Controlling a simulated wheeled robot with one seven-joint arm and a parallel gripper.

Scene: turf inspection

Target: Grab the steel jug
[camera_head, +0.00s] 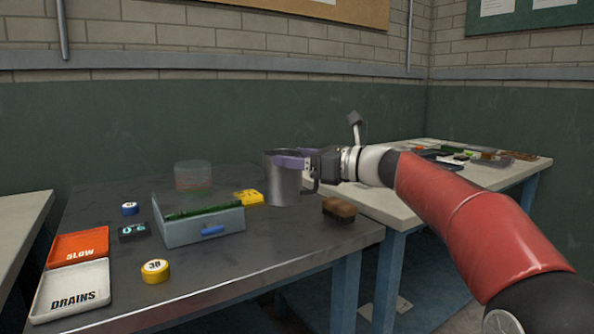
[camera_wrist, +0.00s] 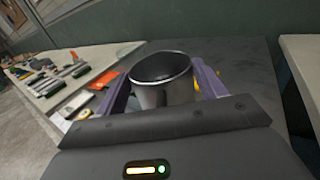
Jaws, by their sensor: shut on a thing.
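The steel jug (camera_head: 281,182) is a grey metal cylinder with a handle on its right side. In the head view it stands out above the right part of the dark metal table (camera_head: 262,262), close to upright. My gripper (camera_head: 292,160) reaches in from the right with its purple fingers at the jug's upper body. In the wrist view the jug (camera_wrist: 163,82) shows its open rim, between the two purple fingers (camera_wrist: 160,92), one on each side. The gripper is shut on the jug. I cannot tell for certain whether its base touches the table.
A grey box with a blue latch (camera_head: 205,226) stands left of the jug, a translucent green-red cylinder (camera_head: 193,176) behind it. A brown brush-like block (camera_head: 339,210) lies right. Yellow disc "30" (camera_head: 155,271), orange "SLOW" tray (camera_head: 78,248) and white "DRAINS" tray (camera_head: 70,291) lie left.

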